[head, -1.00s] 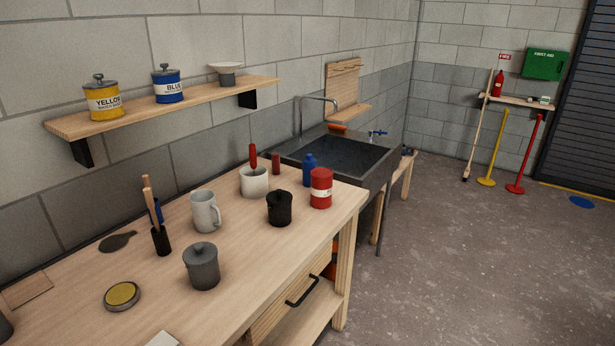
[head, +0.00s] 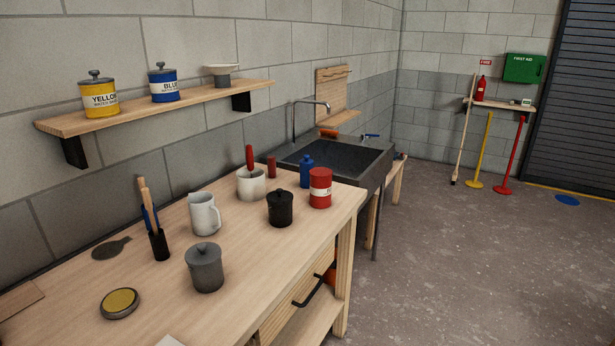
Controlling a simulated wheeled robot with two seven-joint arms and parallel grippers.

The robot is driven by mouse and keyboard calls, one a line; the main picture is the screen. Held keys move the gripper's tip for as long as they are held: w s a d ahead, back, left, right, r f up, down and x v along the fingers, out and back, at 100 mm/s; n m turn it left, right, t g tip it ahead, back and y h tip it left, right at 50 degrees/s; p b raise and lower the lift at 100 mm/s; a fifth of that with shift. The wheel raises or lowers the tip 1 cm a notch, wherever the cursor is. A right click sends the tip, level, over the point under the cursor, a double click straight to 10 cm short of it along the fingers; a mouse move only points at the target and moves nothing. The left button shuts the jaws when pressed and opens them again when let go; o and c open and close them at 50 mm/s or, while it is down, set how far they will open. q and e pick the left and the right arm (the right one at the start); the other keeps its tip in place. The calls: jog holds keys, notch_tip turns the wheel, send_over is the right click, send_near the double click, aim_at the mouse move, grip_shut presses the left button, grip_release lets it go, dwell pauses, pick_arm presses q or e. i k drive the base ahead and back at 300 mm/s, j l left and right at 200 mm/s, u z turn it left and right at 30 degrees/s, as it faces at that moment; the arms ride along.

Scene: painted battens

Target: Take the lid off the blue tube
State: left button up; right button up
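A blue tin (head: 163,86) with a label reading BLUE stands upright on the wooden wall shelf. A grey lid with a knob (head: 161,68) sits on top of it. A smaller blue bottle (head: 307,176) with a narrow capped neck stands on the bench near the sink. I see no thing plainly shaped as a tube, so I cannot tell which of these two the task means. Neither of my grippers is in view.
A yellow lidded tin (head: 99,98) and a small scale-like object (head: 222,75) flank the blue tin on the shelf (head: 200,100). Below, the bench (head: 265,245) holds a grey pot (head: 205,270), a mug (head: 203,214), a black pot (head: 280,208) and a red can (head: 320,188).

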aim_at(306, 164)
jog(key=i+l+u, duration=0.2)
jog(key=i+l, duration=0.25)
jog(key=l, duration=0.2)
jog(key=i+l, duration=0.2)
jog(key=l, duration=0.15)
jog(key=i+l+u, duration=0.15)
jog(key=l, duration=0.2)
jog(key=i+l+u, duration=0.1)
jog(key=l, duration=0.25)
jog(key=i+l+u, duration=0.1)
jog(key=i+l, duration=0.15)
jog(key=l, duration=0.15)
